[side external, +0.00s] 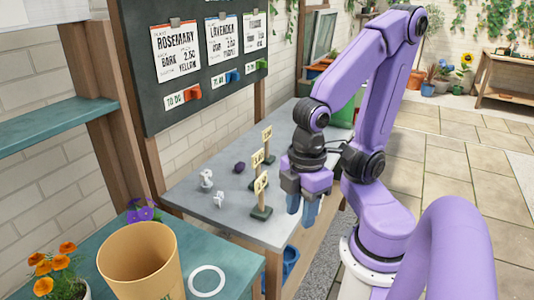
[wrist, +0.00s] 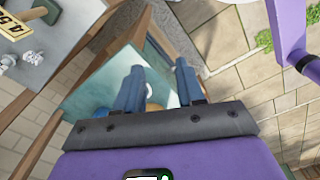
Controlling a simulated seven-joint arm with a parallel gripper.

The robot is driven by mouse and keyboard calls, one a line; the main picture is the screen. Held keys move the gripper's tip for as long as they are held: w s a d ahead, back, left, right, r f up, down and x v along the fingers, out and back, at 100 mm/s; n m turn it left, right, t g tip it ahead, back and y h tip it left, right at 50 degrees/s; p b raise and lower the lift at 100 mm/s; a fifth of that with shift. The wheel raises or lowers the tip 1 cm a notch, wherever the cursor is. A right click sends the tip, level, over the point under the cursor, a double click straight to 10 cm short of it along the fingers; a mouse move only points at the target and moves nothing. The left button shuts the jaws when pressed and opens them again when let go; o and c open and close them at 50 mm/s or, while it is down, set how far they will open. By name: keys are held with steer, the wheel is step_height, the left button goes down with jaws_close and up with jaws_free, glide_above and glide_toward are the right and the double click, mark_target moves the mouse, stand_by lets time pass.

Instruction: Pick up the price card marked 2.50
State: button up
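Three small cream price cards stand upright in dark bases along the right part of the grey tabletop in the side view: a back card (side external: 267,134), a middle card (side external: 257,158) and a front card (side external: 261,183). Their figures are too small to read surely there, so I cannot tell which is marked 2.50. One yellowish card (wrist: 14,32) shows at the upper left of the wrist view, cut by the edge; it seems to begin with a 4. My gripper (side external: 302,212) points down beside the table's right edge, right of the cards. Its blue fingers (wrist: 158,86) are apart and empty.
White figures (side external: 206,180) and a dark purple lump (side external: 239,167) lie left of the cards. A board (side external: 190,90) with plant sheets stands behind. A teal table (side external: 235,272) in front bears a tan pot (side external: 140,262), a white ring (side external: 207,281) and flowers.

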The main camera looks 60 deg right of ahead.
steer(key=w+d+f+h, duration=0.1)
steer(key=w+d+h, duration=0.3)
steer(key=w, duration=0.5)
steer(key=w+d+f+n+h, duration=0.1)
steer(key=w+d+f+h, duration=0.2)
steer(key=w, duration=0.6)
steer(key=w+d+h, duration=0.4)
steer(key=w+d, duration=0.1)
steer(key=w, duration=0.3)
steer(key=n+g+h, duration=0.1)
steer(key=n+h, duration=0.3)
steer(key=h, duration=0.3)
glide_toward(271, 129)
steer(key=d, duration=0.5)
steer(key=d+f, duration=0.1)
steer(key=d, duration=0.1)
steer(key=shift+d, duration=0.25)
jaws_close()
